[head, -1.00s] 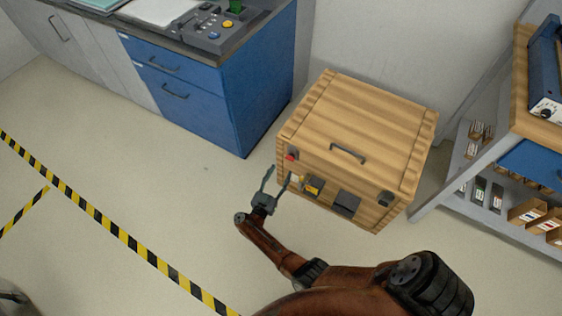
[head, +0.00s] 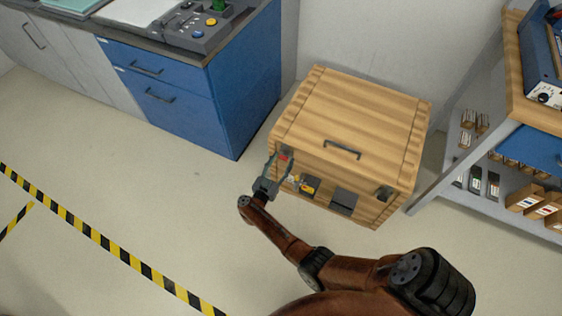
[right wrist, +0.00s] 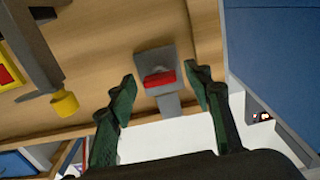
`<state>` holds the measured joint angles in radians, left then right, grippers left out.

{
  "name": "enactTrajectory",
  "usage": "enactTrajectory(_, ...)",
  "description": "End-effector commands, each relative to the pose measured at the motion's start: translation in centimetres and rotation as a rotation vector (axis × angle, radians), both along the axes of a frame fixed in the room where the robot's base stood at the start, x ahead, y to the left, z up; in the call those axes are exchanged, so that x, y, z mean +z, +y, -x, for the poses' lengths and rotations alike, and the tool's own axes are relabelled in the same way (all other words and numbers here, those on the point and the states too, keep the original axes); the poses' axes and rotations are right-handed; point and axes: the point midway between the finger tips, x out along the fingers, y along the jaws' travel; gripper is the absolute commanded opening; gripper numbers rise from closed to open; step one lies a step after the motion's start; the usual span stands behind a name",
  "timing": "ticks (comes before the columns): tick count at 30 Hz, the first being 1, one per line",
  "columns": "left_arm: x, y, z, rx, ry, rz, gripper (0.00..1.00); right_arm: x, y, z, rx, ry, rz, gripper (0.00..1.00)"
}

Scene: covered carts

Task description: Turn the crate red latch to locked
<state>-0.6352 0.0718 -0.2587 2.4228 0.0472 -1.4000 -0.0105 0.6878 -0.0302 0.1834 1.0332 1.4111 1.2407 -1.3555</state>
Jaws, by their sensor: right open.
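The wooden crate (head: 350,115) stands on the floor with its lid closed. Its red latch (head: 283,157) is at the left end of the front face, partly hidden by my right gripper. In the right wrist view the red latch (right wrist: 160,79) sits on a grey plate, ahead of and between the fingertips. My right gripper (head: 276,170) is open, one finger on each side of the latch in that view; no contact shows. It also shows in the right wrist view (right wrist: 163,88). My left gripper is not in view.
A blue cabinet (head: 240,80) stands to the left, a shelf unit (head: 465,160) to the right. The floor in front is clear.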

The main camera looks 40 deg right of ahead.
Motion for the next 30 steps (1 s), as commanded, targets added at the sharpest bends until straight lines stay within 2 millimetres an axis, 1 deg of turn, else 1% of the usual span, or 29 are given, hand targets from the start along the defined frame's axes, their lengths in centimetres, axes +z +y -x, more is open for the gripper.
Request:
enactTrajectory(2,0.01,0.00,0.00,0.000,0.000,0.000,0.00,0.02,0.01,0.00,0.000,0.000,0.000,0.46)
enactTrajectory(20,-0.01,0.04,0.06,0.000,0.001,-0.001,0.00,-0.05,0.06,0.03,0.000,0.000,-0.001,0.06)
enactTrajectory(21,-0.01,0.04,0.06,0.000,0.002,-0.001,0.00,-0.05,0.07,0.03,0.000,0.000,-0.001,0.05)
enactTrajectory(30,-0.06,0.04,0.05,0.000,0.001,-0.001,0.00,-0.13,0.16,0.06,0.000,-0.042,-0.021,0.04)
